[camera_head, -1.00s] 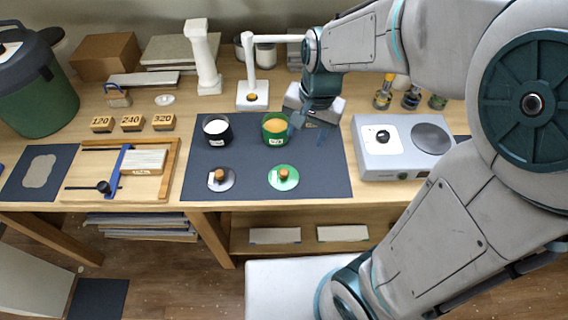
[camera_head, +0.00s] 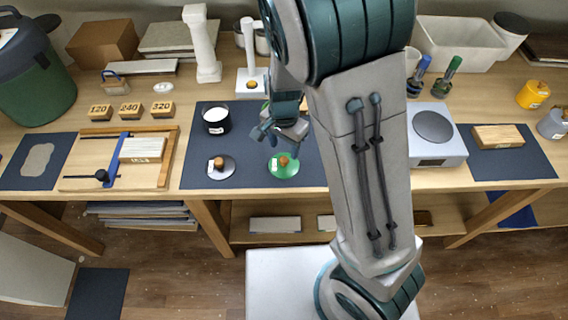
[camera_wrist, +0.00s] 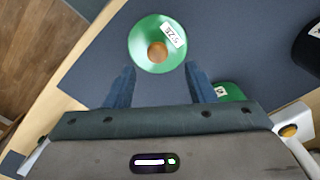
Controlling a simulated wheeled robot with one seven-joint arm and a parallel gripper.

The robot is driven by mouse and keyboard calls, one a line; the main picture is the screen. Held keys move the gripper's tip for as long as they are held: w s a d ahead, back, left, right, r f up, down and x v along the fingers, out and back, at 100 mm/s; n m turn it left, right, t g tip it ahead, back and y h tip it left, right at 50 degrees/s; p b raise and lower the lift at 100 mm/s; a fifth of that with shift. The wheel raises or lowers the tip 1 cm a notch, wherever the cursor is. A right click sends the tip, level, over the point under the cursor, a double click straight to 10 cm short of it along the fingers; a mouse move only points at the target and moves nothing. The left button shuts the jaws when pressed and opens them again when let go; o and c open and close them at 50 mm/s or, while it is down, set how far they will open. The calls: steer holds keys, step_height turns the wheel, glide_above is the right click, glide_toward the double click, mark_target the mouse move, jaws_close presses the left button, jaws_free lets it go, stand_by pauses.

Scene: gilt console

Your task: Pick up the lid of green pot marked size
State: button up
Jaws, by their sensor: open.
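The green lid (camera_head: 283,165), a disc with a wooden knob and a white label, lies on the dark mat (camera_head: 197,142) near its front edge. In the wrist view the lid (camera_wrist: 157,44) lies just beyond my fingertips, and its label reads "SIZE". My gripper (camera_wrist: 160,80) is open and empty, its two blue fingers apart on either side below the lid. In the head view my gripper (camera_head: 268,135) is above the mat, behind the lid. The green pot (camera_wrist: 228,92) shows partly in the wrist view; in the head view my arm hides it.
A black pot (camera_head: 216,121) and a dark grey lid (camera_head: 221,167) with a wooden knob are on the mat to the left. A white stand (camera_head: 251,82) is behind. A hotplate (camera_head: 434,140) stands to the right.

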mark_target(284, 159)
steer(key=shift+s+f, duration=0.15)
steer(key=shift+f, duration=1.2)
steer(key=shift+s+f, duration=0.1)
steer(key=shift+f, duration=1.2)
steer(key=c, duration=1.1)
